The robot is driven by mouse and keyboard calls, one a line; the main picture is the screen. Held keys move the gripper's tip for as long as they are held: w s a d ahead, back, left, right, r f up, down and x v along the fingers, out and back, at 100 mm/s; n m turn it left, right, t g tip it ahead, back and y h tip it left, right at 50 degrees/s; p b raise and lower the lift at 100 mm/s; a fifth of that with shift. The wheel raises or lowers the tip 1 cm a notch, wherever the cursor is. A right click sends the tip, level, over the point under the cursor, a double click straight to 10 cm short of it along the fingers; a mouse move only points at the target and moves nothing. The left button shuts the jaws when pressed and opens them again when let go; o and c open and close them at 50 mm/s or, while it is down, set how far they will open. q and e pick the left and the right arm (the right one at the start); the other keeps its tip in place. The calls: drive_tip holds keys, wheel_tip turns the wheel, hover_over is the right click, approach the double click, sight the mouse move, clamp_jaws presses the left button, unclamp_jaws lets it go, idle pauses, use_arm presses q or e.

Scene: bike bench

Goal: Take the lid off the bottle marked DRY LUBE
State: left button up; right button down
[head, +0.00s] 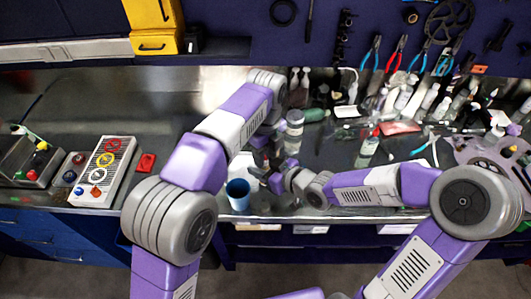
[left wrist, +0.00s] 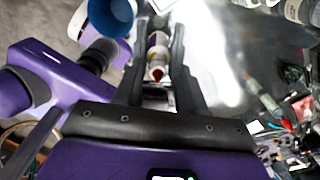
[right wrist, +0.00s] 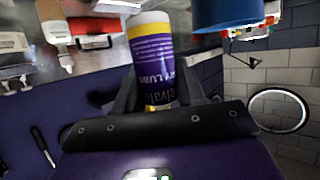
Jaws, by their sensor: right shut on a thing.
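The DRY LUBE bottle (right wrist: 155,62), purple with a pale, yellow-banded end, is held between the fingers of my right gripper (right wrist: 158,85). In the head view that gripper (head: 278,182) is above the front of the bench. My left gripper (left wrist: 162,45) is open, its fingers apart on either side of the bottle's narrow part, which has a red tip (left wrist: 158,75). Whether the fingers touch it I cannot tell. In the head view the left gripper (head: 260,155) is close to the right one, and the arms mostly hide the bottle.
A blue cup (head: 238,194) stands at the front edge, close to both grippers. Tools and bottles crowd the right side.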

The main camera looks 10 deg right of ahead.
use_arm(q)
clamp_jaws()
drive_tip(key=shift+n, duration=1.8)
drive_tip(key=shift+o, duration=0.2)
unclamp_jaws()
